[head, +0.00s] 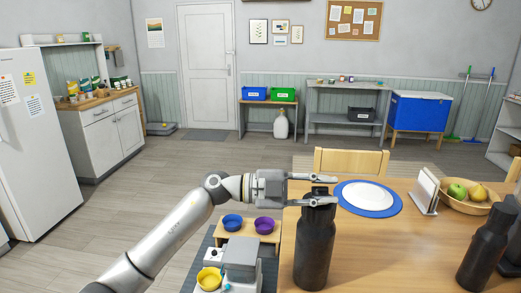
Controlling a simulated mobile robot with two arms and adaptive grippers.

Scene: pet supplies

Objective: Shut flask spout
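A tall dark flask (314,248) stands upright near the left edge of the wooden table (390,262). Its spout and cap (319,190) show at the top, between my gripper's fingers in the picture. My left gripper (334,190) reaches in from the left at the height of the flask's top. Its two fingers are spread apart and point right. I cannot tell whether a finger touches the flask or whether the spout is open. A second dark flask (484,248) stands at the right of the table. My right gripper is out of view.
A white plate on a blue mat (394,209) lies behind the near flask. A napkin holder (425,190) and a fruit bowl (482,208) stand to the right. A chair (350,160) is behind the table. A low stand with blue and purple bowls (264,226) is left of the table.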

